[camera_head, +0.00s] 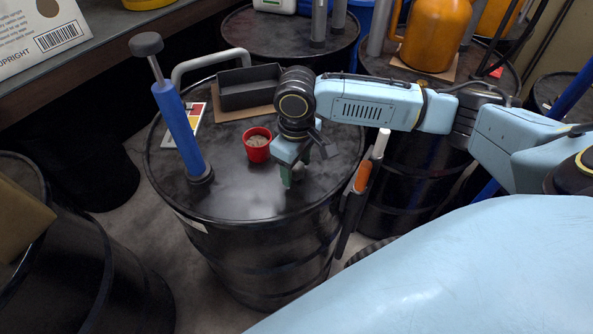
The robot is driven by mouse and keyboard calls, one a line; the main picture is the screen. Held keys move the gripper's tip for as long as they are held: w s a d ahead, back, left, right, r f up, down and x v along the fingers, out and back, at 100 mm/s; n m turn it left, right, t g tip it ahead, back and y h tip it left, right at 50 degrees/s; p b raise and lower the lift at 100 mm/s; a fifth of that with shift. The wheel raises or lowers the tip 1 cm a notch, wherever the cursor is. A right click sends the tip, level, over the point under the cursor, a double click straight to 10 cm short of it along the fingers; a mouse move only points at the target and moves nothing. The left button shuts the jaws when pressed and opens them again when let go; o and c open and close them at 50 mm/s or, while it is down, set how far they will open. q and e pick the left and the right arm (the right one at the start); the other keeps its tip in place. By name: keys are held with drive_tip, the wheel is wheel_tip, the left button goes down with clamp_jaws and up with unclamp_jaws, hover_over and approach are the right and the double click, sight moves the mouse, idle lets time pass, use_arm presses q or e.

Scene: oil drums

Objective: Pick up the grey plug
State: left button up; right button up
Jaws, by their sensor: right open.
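My right gripper (300,168) is low over the top of the black drum (240,205), pointing down, right of the red cup (257,149). Its jaws are open, and a green part shows at the fingers. I cannot make out the grey plug for certain. A small greyish shape shows under and between the fingers, but the gripper partly covers it, and I cannot tell whether it is the plug or whether the fingers touch it. My left gripper is not in view.
A blue hand pump (179,130) stands upright at the drum's left. A black open tray (249,88) on cardboard lies at the back. An orange-handled tool (362,177) hangs at the drum's right side. More drums stand around. The drum top's front is clear.

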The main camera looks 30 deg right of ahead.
drive_tip(key=shift+f, duration=0.6)
drive_tip(key=c, duration=1.1)
